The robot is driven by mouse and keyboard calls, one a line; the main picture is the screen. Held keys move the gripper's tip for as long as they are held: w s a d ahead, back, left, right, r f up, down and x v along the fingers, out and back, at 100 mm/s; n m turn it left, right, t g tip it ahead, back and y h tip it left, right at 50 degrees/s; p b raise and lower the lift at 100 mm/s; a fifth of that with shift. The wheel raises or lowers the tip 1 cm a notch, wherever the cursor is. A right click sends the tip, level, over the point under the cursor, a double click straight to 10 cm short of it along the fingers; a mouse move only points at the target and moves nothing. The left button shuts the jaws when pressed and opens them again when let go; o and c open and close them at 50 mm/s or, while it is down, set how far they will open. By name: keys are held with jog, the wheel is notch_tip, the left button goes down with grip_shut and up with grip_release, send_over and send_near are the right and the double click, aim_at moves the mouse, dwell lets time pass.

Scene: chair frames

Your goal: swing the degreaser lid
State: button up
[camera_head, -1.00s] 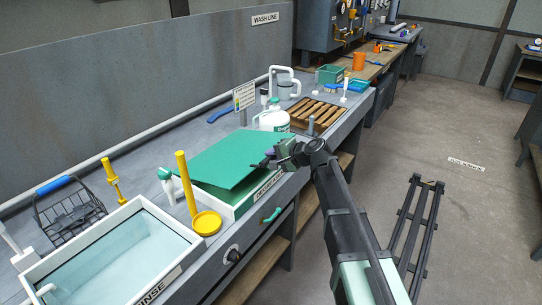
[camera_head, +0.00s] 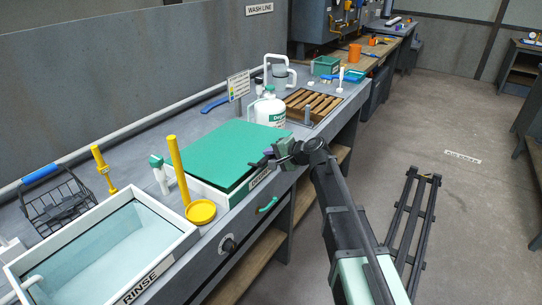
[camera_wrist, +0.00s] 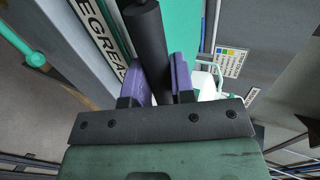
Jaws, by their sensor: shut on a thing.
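The green degreaser lid (camera_head: 228,152) lies about level over the white degreaser tank (camera_head: 222,199), with little or no gap showing at its front edge. My gripper (camera_head: 268,159) is at the lid's right front edge. In the wrist view my gripper's purple fingers (camera_wrist: 160,78) are shut on a black round bar, the lid handle (camera_wrist: 147,45), which runs between them. The tank's label (camera_wrist: 100,32) and a strip of green lid show beside the handle. The tank's inside is hidden under the lid.
A rinse basin (camera_head: 183,238) and a yellow post with a round dish (camera_head: 201,212) stand left of the tank. A white jug (camera_head: 268,112) and a wooden rack (camera_head: 318,103) stand behind it. A wire basket (camera_head: 62,206) is at far left.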

jog(key=shift+d+f+b, duration=0.15)
jog(key=shift+f+b, duration=1.1)
jog(key=shift+f, duration=0.2)
jog(key=o, duration=1)
jog(key=shift+r, duration=0.1)
jog(key=shift+c, duration=0.2)
jog(key=p+v, duration=0.5)
jog(key=v, duration=0.5)
jog(key=s+d+f+n+g+h+p, duration=0.2)
jog(key=s+d+n+g+h, duration=0.1)
jog(key=s, duration=0.9)
jog(key=s+d+f+n+g+h+p, duration=0.1)
jog(key=s+d+n+g+h+p, duration=0.2)
jog(key=s, duration=0.9)
jog(key=d+g+h, duration=0.1)
jog(key=d+h, duration=0.2)
jog(key=h, duration=0.1)
jog(key=shift+f+n+h, duration=0.3)
jog(key=shift+f+n, duration=0.1)
